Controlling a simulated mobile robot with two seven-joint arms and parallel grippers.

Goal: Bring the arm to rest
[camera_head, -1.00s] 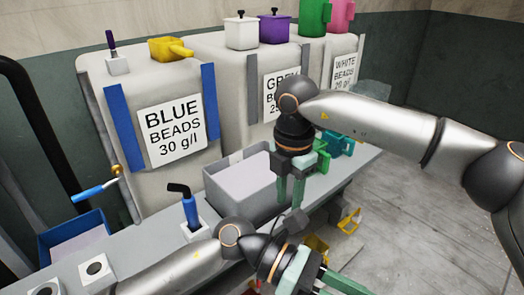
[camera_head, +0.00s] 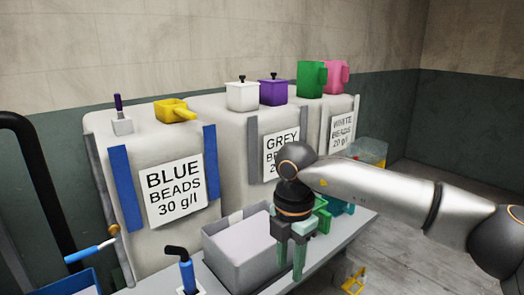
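My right arm (camera_head: 385,185) comes in from the right side. My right gripper (camera_head: 290,262) points down over the bench, in front of the right end of an open grey bin (camera_head: 233,272). Its two green fingers stand apart with nothing visible between them. A green container (camera_head: 321,218) and a teal one stand close behind and right of it; whether they touch the gripper I cannot tell. My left arm and gripper are outside the view.
Large bead sacks labelled blue (camera_head: 150,240), grey and white stand behind the bench. A yellow scoop (camera_head: 176,110), white box (camera_head: 242,97), purple box (camera_head: 274,92) and green jug (camera_head: 311,79) sit on top.

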